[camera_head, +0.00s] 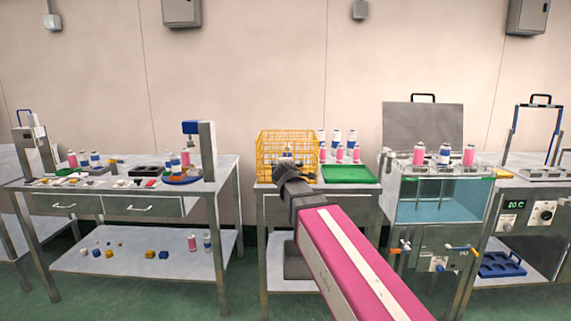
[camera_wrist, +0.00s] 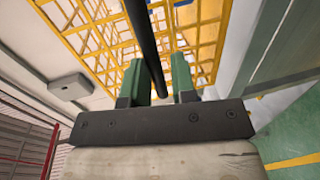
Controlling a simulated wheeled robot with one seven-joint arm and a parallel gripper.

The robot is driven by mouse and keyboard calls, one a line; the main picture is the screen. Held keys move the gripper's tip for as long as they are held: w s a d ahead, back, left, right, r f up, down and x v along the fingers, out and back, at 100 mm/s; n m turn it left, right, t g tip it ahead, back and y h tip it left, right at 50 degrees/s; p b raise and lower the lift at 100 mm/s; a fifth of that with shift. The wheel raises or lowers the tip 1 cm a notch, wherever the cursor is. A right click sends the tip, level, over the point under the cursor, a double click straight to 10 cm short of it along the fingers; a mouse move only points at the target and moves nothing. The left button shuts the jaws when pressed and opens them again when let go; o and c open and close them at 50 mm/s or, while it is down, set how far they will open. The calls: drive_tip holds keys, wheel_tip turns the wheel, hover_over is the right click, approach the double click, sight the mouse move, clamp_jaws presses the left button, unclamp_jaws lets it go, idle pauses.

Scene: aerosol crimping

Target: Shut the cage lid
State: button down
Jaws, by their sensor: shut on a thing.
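The yellow wire cage (camera_head: 268,146) stands on the middle table, with at least one can visible through its wires. Its yellow mesh also fills the upper part of the wrist view (camera_wrist: 205,45). My gripper (camera_wrist: 158,72) has green fingers, closed on a black bar (camera_wrist: 142,28) that runs between them close against the mesh. I take this bar for the cage lid's handle. In the head view my arm reaches to the cage's front and hides its lower front and the fingertips. I cannot tell from these views how far the lid stands open.
A green tray (camera_head: 350,174) lies right of the cage, with several pink and blue cans behind it. A bath machine (camera_head: 440,200) with a raised grey lid stands further right. A workbench (camera_head: 130,190) with a press stands left. Green floor shows between the tables.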

drive_tip(key=shift+s+f, duration=0.1)
drive_tip(key=shift+f, duration=0.75)
drive_tip(key=c, duration=1.9)
unclamp_jaws()
drive_tip(key=o, duration=0.8)
drive_tip(key=s, duration=0.3)
drive_tip(key=s+r, duration=0.1)
drive_tip(key=s, duration=0.3)
drive_tip(key=s+r, duration=0.1)
drive_tip(key=s, duration=0.2)
drive_tip(key=shift+s+a+r, duration=0.2)
drive_tip(key=shift+s+r, duration=0.05)
drive_tip(key=shift+f, duration=0.1)
